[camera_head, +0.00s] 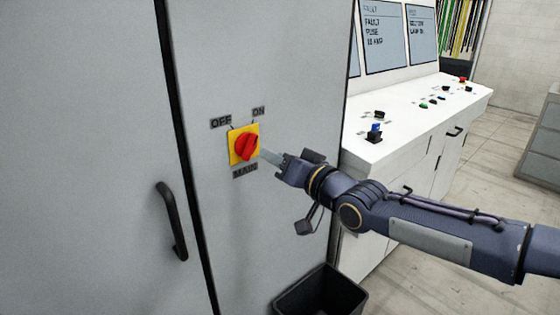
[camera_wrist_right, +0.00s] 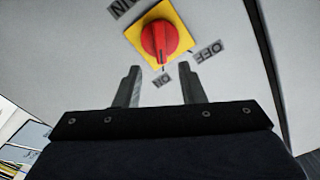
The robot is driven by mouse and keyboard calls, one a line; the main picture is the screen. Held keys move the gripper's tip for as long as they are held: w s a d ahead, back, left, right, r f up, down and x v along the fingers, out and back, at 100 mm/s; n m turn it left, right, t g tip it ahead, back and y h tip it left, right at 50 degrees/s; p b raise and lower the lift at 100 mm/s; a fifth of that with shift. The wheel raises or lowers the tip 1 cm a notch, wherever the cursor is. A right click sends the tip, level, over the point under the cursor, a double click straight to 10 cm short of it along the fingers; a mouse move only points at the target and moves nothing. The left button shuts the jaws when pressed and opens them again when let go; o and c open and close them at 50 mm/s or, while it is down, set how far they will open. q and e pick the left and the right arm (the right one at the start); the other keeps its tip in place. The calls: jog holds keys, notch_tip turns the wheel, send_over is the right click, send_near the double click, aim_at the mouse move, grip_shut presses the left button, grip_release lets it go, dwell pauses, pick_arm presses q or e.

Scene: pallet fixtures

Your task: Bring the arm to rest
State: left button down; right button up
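The right arm reaches in from the right in the head view. Its gripper (camera_head: 272,157) is just right of a red rotary knob (camera_head: 247,147) on a yellow plate, on the grey cabinet door. The knob's grip slants up toward the ON label. In the right wrist view the two fingers (camera_wrist_right: 160,88) stand apart with nothing between them. The red knob (camera_wrist_right: 160,40) is beyond the fingertips, with a gap, and its grip points to the ON label there. My left gripper is not in view.
The grey cabinet has a dark door handle (camera_head: 171,222). A black bin (camera_head: 322,294) stands below the arm. A white console (camera_head: 415,115) with buttons and screens is behind the arm. Floor (camera_head: 470,195) shows to the right, before a grey cabinet (camera_head: 545,140).

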jog(key=shift+s+d, duration=0.15)
jog(key=shift+s, duration=0.15)
